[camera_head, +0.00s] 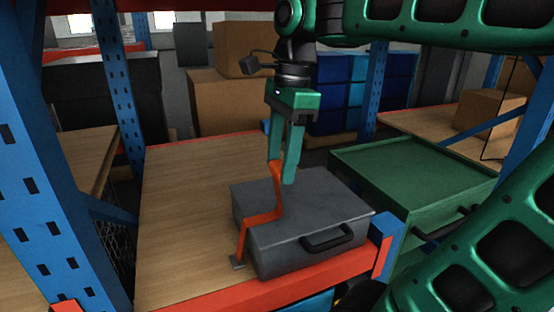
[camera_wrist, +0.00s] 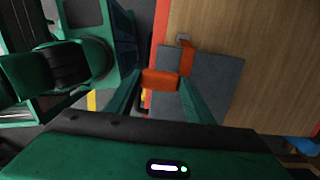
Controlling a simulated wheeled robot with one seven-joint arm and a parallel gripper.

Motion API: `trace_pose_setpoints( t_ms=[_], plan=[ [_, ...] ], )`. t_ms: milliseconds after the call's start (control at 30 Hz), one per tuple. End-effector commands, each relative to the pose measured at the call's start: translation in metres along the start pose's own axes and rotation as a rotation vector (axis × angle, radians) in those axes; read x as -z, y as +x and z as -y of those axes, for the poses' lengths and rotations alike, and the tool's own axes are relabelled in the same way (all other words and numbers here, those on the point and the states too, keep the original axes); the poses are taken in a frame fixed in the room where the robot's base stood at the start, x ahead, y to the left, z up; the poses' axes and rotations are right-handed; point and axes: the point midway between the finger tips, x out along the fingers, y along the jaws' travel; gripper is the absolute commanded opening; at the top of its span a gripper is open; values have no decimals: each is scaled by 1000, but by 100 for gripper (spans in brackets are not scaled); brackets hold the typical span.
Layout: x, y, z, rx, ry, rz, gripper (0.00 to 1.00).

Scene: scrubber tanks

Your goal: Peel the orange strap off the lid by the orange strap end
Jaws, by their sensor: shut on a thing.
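The orange strap (camera_head: 262,220) runs up the left side of a grey box and over part of its lid (camera_head: 312,198). From the lid it bends up to my gripper (camera_head: 281,172), so its upper part stands clear of the lid. My gripper is shut on the orange strap end, just above the lid. In the wrist view, the strap end (camera_wrist: 160,80) lies across between the two green fingers, with the grey lid (camera_wrist: 214,75) below. The strap's lower end meets a small grey plate (camera_head: 237,262) on the shelf board.
The box has a dark handle (camera_head: 327,240) on its front. It stands on a wooden shelf (camera_head: 195,200) near the orange front beam (camera_head: 285,293). A green drawer cabinet (camera_head: 415,175) stands close on the right. A blue upright (camera_head: 45,150) is at left. Bare board lies left of the box.

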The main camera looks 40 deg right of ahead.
Motion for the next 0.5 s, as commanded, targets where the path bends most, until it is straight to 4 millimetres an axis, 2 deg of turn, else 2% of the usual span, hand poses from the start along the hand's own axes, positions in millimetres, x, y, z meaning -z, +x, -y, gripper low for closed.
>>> trace_pose_setpoints(
  t_ms=[500],
  plan=[
    [-29,-4,0,0,-3,0,30]
  ],
)
